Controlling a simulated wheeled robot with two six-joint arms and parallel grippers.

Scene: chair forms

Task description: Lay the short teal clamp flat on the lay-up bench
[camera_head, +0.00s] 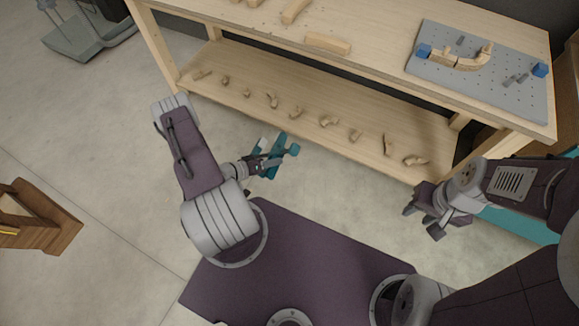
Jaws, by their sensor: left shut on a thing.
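The short teal clamp (289,149) is held in my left gripper (266,162), which is shut on it. The clamp is in the air in front of the wooden bench (375,40), apart from it; the gripper's fingers hide part of the clamp. I take this bench to be the lay-up bench. My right gripper (424,212) hangs empty in front of the bench's right end, with its fingers apart.
A grey pegboard (440,80) with curved wooden pieces (470,63) and blue blocks (424,51) lies on the benchtop's right part. Several wooden bits lie on the lower shelf (300,95). A loose wooden block (328,43) lies on the benchtop, with bare wood around it.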

